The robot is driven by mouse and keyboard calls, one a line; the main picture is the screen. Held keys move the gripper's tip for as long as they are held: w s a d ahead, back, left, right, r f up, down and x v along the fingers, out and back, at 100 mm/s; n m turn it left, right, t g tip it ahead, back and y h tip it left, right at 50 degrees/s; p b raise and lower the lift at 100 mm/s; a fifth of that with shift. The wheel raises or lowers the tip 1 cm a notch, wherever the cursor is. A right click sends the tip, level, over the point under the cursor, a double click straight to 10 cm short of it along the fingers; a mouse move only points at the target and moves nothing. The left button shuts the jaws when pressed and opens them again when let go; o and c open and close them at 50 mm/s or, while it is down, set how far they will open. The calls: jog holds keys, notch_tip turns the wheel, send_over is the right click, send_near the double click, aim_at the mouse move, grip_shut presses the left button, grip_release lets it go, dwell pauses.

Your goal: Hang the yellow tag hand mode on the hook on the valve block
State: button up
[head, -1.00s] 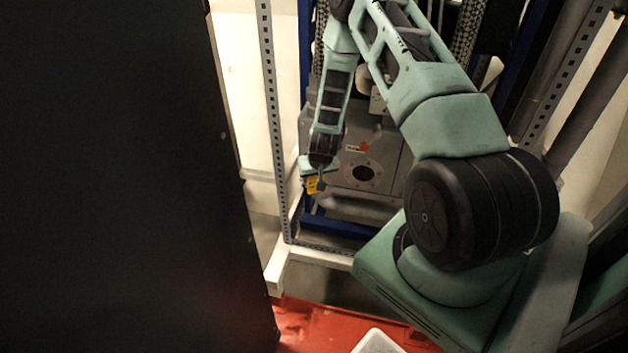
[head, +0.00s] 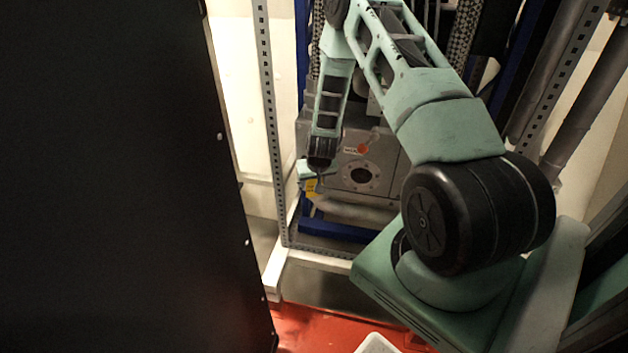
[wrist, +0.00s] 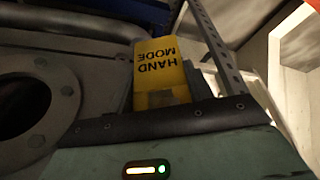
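The yellow tag (head: 311,187) hangs at the end of my arm in the head view, in front of the lower left side of a grey block. In the wrist view the tag (wrist: 160,68) fills the upper middle, its words HAND MODE upside down. My gripper (head: 314,182) appears shut on the tag, though its fingertips are mostly hidden. The grey block, which looks like the valve block (head: 385,150), has a round bolted flange (head: 361,176). The flange opening also shows at the left of the wrist view (wrist: 25,105). I cannot make out the hook.
A perforated upright (head: 268,120) of the rack stands just left of my gripper. A blue frame (head: 335,228) runs below the block. A large black panel (head: 110,180) fills the left. The red floor (head: 305,325) and a white container (head: 377,344) show at the bottom.

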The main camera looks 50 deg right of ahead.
jog(key=o, duration=0.4)
jog(key=shift+w+d+r, duration=0.15)
jog(key=shift+w+d, duration=0.05)
jog(key=shift+w, duration=0.05)
jog(key=shift+o, duration=0.2)
jog(key=shift+d, duration=0.2)
jog(key=shift+s, duration=0.1)
jog(key=shift+r, duration=0.2)
jog(key=a+v, duration=0.1)
jog(key=v, duration=1.6)
jog(key=shift+p, duration=0.35)
jog(key=shift+s+a+f, duration=0.1)
jog(key=shift+s+a, duration=0.05)
